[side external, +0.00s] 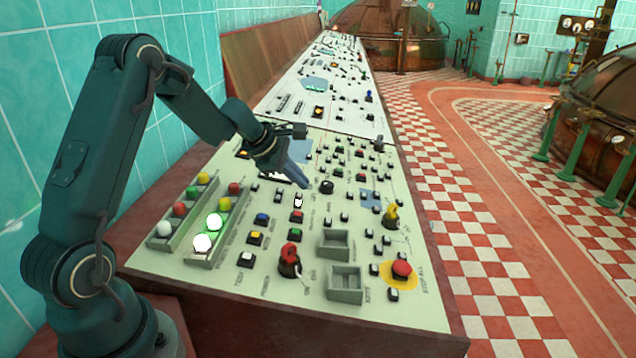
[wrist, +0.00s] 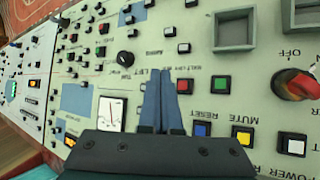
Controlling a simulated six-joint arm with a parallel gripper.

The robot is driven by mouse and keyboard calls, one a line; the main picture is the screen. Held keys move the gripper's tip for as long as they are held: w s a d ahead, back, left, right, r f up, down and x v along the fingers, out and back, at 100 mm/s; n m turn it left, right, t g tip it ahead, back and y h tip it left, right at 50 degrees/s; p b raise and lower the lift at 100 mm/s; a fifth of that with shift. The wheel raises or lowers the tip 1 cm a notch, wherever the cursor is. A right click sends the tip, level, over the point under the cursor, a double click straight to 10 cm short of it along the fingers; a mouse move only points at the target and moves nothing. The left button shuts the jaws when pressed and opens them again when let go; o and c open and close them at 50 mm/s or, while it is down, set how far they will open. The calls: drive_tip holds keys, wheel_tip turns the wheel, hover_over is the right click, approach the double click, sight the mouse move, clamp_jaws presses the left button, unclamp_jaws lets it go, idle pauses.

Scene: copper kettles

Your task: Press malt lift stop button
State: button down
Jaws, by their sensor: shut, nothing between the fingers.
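My gripper (side external: 301,182) is shut and empty, its bluish fingers pointing down over the sloped control panel (side external: 218,277). In the wrist view its fingertips (wrist: 161,74) lie close together over the word LIFT, which is partly covered. A red button (wrist: 183,86) is just right of the fingertips, with a green button (wrist: 221,84) further right. In the side view the red button (side external: 297,216) and green button (side external: 295,232) sit below the fingertips, past a white-topped control (side external: 298,201). The small labels are too blurred to tell which button is the malt lift stop. Contact cannot be told.
A black knob (side external: 326,187) is close to the right of the fingertips. Blue (wrist: 202,129), yellow (wrist: 243,135) and white (wrist: 292,145) buttons form a row nearby. A red rotary switch (side external: 289,257), two grey bins and a red emergency button (side external: 401,269) stand nearer the front.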

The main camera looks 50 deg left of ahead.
sight(295, 214)
drive_tip(key=shift+s+a+f, duration=0.1)
drive_tip(key=shift+s+f, duration=0.05)
drive_tip(key=shift+f, duration=0.7)
drive_tip(key=shift+s+a+f, duration=0.15)
drive_tip(key=shift+f, duration=0.75)
drive_tip(key=shift+s+a+f, duration=0.1)
drive_tip(key=shift+s+f, duration=0.05)
drive_tip(key=shift+f, duration=0.7)
drive_tip(key=shift+f, duration=0.1)
drive_tip(key=shift+f, duration=0.3)
drive_tip(key=shift+a+f, duration=0.1)
drive_tip(key=shift+f, duration=0.25)
idle(0.7)
drive_tip(key=shift+r, duration=0.75)
drive_tip(key=shift+r, duration=0.1)
drive_tip(key=shift+w+d+r, duration=0.1)
drive_tip(key=shift+d+r, duration=0.05)
drive_tip(key=shift+r, duration=0.65)
drive_tip(key=shift+w+d+r, duration=0.15)
drive_tip(key=shift+r, duration=0.6)
drive_tip(key=shift+w+d+r, duration=0.1)
drive_tip(key=shift+d+r, duration=0.05)
drive_tip(key=shift+r, duration=0.65)
